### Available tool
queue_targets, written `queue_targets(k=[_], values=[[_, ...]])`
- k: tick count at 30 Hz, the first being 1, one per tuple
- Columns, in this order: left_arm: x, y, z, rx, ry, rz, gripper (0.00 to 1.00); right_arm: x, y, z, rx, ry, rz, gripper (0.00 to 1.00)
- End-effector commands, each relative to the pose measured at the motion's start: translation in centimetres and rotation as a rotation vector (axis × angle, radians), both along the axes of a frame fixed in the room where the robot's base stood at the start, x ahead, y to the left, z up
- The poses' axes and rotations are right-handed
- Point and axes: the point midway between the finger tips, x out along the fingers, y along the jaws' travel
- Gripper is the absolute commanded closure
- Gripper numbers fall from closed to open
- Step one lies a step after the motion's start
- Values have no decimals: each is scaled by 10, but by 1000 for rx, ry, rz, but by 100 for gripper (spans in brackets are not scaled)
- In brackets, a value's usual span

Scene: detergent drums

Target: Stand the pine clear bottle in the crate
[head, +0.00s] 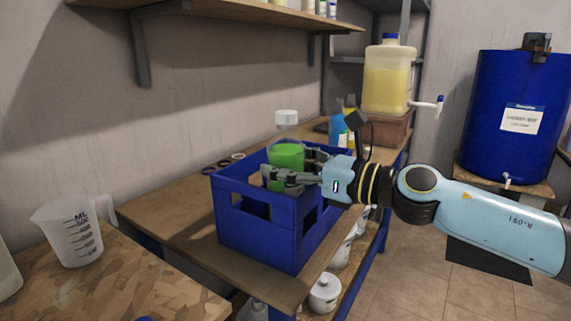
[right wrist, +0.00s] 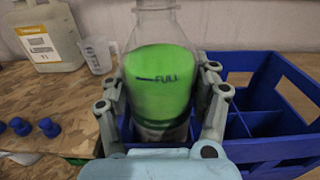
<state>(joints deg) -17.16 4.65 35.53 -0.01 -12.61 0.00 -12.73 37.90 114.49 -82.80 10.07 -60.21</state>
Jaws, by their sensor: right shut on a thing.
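The pine clear bottle (head: 286,155) is transparent with green liquid and a white cap. It stands about upright at the blue crate (head: 262,232), its lower part hidden by the fingers and the crate wall. In the right wrist view the bottle (right wrist: 160,85) shows a FULL mark, and the crate's divided compartments (right wrist: 262,122) lie beside it on the right. My right gripper (head: 284,176) is shut around the bottle's body, near rim height. I cannot tell how deep the bottle's base is or whether it touches the crate floor. My left gripper is not in view.
The crate stands on a wooden bench (head: 170,212). A measuring jug (head: 70,232) stands on the near left table. Behind the crate are a blue bottle (head: 337,130) and a yellow-filled jug with a tap (head: 388,80). A wooden shelf (head: 230,20) hangs above.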

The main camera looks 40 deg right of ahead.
Motion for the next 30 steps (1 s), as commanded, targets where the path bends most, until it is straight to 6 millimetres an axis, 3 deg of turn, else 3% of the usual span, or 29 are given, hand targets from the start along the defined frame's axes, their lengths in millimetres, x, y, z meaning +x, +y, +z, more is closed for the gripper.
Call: queue_targets(k=[3, 4, 9, 17, 23, 25, 30], values=[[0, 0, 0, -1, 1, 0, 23, 0, 0, 1, 0, -3, 0, 96], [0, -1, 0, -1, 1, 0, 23, 0, 0, 0, 0, 0, 0, 35], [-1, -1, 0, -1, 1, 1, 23, 0, 0, 0, 0, 0, 0, 15], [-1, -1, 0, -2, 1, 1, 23, 0, 0, 0, 0, 0, 0, 15], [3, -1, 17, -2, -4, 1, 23, 0, 0, 19, 1, -2, 0, 15], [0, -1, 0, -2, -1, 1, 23, -6, -5, 8, -8, -2, -1, 15], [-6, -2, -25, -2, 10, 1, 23, -19, -12, 6, -12, -5, -1, 15]])
